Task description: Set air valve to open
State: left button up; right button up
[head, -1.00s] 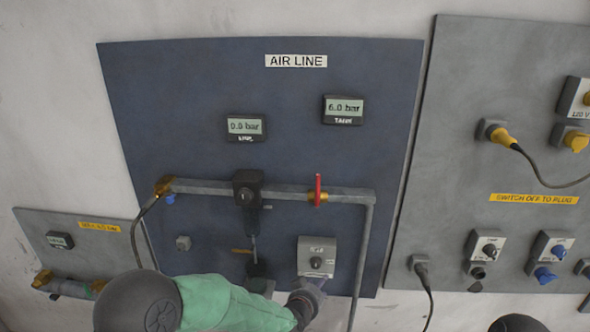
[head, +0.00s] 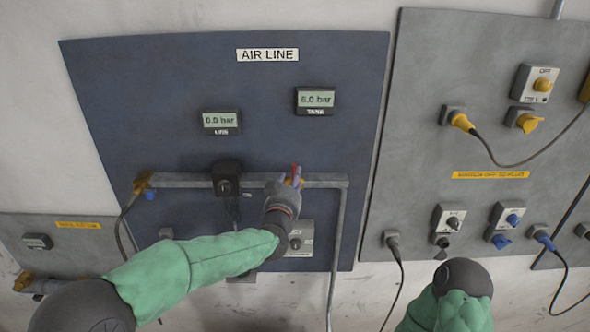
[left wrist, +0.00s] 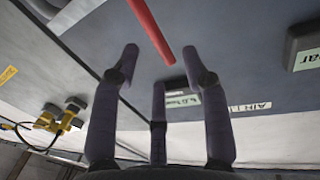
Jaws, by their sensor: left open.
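The air valve (head: 299,183) sits on the grey horizontal pipe of the blue AIR LINE panel. It has a brass body and a red lever, partly hidden by my left gripper. My left gripper (head: 284,184) is at the valve with its fingers open. In the left wrist view, the red lever (left wrist: 152,32) reaches between and past the spread fingers of the left gripper (left wrist: 160,66). I cannot tell whether any finger touches it. My right arm shows at the lower right of the head view, but its gripper is out of view.
The AIR LINE panel (head: 110,90) carries a LINE display (head: 220,121) and a TANK display (head: 316,99). A black unit (head: 226,178) sits on the pipe left of the valve. A grey box (head: 301,238) is below, partly covered by my arm. A socket panel (head: 440,60) stands right.

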pick_arm(q)
jog(key=shift+w+d+p, duration=0.1)
jog(key=shift+w+d, duration=0.1)
jog(key=shift+w, duration=0.65)
jog(key=shift+w+d+p, duration=0.15)
jog(key=shift+w, duration=0.7)
jog(key=shift+w+d+p, duration=0.1)
jog(key=shift+w+d, duration=0.1)
jog(key=shift+w, duration=0.65)
jog(key=shift+c, duration=0.3)
grip_shut()
